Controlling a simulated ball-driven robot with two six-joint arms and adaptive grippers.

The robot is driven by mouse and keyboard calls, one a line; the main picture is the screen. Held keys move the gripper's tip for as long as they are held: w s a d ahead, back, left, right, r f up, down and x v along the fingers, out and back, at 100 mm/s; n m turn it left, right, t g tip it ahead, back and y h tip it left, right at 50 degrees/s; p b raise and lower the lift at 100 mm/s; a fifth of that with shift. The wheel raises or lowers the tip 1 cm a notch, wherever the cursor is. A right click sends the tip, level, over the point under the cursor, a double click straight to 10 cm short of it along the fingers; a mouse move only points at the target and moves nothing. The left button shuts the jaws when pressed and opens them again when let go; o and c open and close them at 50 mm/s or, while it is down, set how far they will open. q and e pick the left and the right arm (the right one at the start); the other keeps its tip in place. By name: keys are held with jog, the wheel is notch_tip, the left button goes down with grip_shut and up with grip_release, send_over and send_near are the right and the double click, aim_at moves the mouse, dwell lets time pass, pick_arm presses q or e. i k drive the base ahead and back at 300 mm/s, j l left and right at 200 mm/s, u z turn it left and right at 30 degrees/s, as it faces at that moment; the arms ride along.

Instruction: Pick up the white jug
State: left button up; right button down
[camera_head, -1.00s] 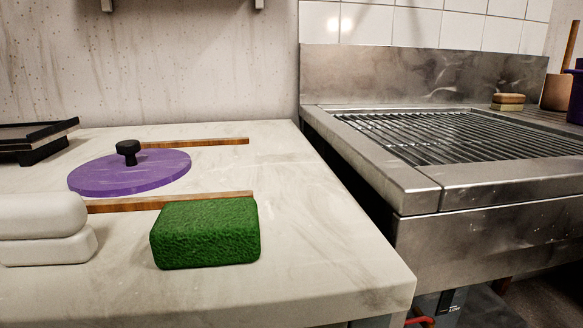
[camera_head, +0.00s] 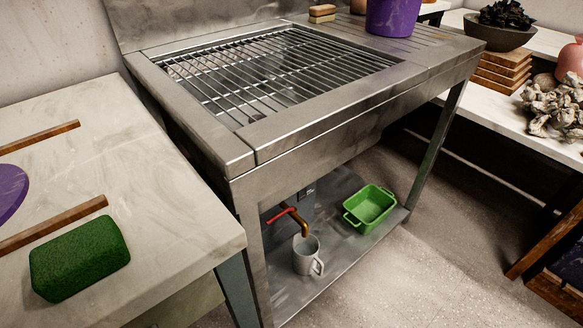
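A white jug (camera_head: 306,257) with a handle on its right side stands upright on the metal lower shelf (camera_head: 343,262) under the sink unit. It is below a brass tap with a red lever (camera_head: 287,212), and the spout ends at or just over its mouth. I cannot tell whether they touch. Neither of my grippers shows in the head view.
A green tub (camera_head: 370,208) sits right of the jug on the shelf. The steel sink unit (camera_head: 300,120) with its grate overhangs the shelf. Its front legs flank the opening. A worktop (camera_head: 130,180) with a green sponge (camera_head: 78,258) is at left. Floor (camera_head: 430,270) in front is clear.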

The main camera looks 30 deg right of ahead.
aim_at(305, 250)
jog(key=z, duration=0.95)
